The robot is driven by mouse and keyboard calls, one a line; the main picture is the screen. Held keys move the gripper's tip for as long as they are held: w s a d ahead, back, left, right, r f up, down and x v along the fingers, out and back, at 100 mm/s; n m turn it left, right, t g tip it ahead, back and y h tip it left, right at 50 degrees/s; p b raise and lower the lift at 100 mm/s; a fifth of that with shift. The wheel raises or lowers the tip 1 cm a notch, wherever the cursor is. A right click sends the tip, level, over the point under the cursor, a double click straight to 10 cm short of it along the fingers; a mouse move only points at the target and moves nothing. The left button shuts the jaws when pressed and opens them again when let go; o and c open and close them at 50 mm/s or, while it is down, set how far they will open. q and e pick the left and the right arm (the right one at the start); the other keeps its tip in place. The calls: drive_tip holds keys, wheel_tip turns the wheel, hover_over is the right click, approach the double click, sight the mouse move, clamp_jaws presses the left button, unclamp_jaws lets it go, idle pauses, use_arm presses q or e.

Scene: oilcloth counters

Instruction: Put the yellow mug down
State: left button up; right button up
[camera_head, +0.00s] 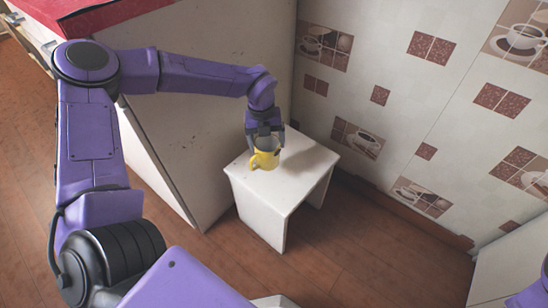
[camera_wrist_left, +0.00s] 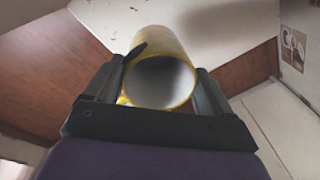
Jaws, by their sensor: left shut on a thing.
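The yellow mug (camera_head: 265,158) is upright at the small white table (camera_head: 301,180), over the near left part of its top. Its handle points to the left. My left gripper (camera_head: 264,143) comes down from above and is shut on the mug. In the left wrist view the mug (camera_wrist_left: 160,82) sits between the two dark fingers, its open mouth and pale inside toward the camera. I cannot tell whether its base touches the table top. My right gripper is not in view.
A tall white counter side (camera_head: 215,120) with a red top (camera_head: 90,10) stands left of the table. A tiled wall (camera_head: 400,100) with cup pictures is behind and right. The rest of the table top is bare. Brown wooden floor (camera_head: 340,255) lies in front.

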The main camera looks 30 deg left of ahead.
use_arm(q)
drive_tip(key=shift+w+d+f, duration=0.25)
drive_tip(key=shift+w+f, duration=0.05)
drive_tip(key=shift+f, duration=0.15)
drive_tip(key=shift+w+d+f, duration=0.2)
drive_tip(key=shift+w+f, duration=0.05)
drive_tip(key=shift+f, duration=0.15)
drive_tip(key=shift+w+d+f+b, duration=0.15)
drive_tip(key=shift+f+b, duration=0.3)
drive_tip(key=shift+f, duration=0.45)
drive_tip(key=shift+w+d+f+b, duration=0.1)
drive_tip(key=shift+f+b, duration=0.3)
drive_tip(key=shift+f, duration=0.5)
drive_tip(key=shift+f, duration=0.2)
drive_tip(key=o, duration=1.2)
drive_tip(key=shift+s+a+r+p, duration=0.15)
drive_tip(key=shift+r+p, duration=0.45)
drive_tip(key=shift+r, duration=1.45)
drive_tip(key=shift+a+r+p, duration=0.2)
drive_tip(key=shift+r+p, duration=0.35)
drive_tip(key=shift+r, duration=1.55)
drive_tip(key=shift+s+a+r+p, duration=0.15)
drive_tip(key=shift+r+p, duration=0.45)
drive_tip(key=shift+r, duration=1.45)
drive_tip(key=shift+w, duration=0.1)
